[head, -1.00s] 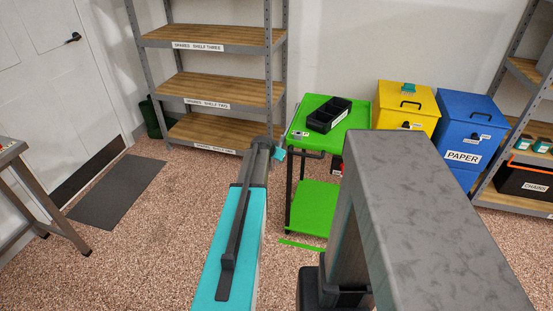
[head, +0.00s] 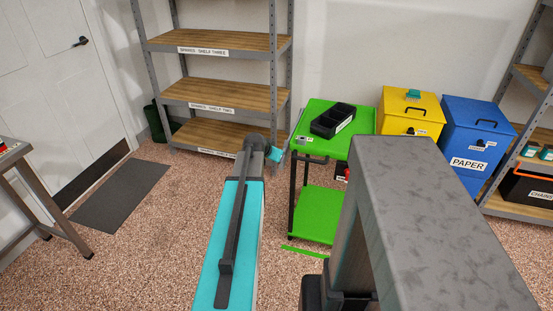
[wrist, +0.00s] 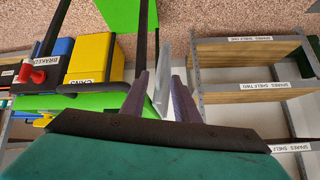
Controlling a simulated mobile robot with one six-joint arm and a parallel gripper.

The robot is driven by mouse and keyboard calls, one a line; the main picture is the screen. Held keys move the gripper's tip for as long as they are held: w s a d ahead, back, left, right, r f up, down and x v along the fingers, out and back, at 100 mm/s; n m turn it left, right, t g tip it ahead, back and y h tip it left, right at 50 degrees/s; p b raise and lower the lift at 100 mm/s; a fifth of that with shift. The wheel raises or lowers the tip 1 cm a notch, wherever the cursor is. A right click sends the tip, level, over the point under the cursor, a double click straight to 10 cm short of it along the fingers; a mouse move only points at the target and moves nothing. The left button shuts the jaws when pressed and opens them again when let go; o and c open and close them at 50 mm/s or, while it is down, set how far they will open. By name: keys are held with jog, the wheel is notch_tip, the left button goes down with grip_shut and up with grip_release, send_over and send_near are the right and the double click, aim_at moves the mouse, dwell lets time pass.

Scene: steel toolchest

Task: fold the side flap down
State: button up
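The green cart (head: 318,218) stands ahead in the head view, with a flat green top (head: 352,145) and a lower shelf. I cannot surely pick out a separate side flap. My gripper (head: 275,154) is at the near left edge of the cart top, small and partly hidden by my arm. The wrist view appears upside down. There my gripper's two purple fingers (wrist: 162,90) stand apart beside the cart's green top (wrist: 85,102) and a black cart bar. A pale strip shows between the fingers; I cannot tell whether it is near or background. No grip is visible.
A black divided tray (head: 333,120) lies on the cart top. A yellow bin (head: 405,119) and a blue bin (head: 478,135) stand to its right. A steel shelf rack (head: 222,95) is behind left. Open floor (head: 150,250) lies to the left.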

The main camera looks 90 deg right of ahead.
jog(key=shift+v, duration=1.35)
jog(key=shift+w, duration=0.1)
jog(key=shift+c, duration=0.3)
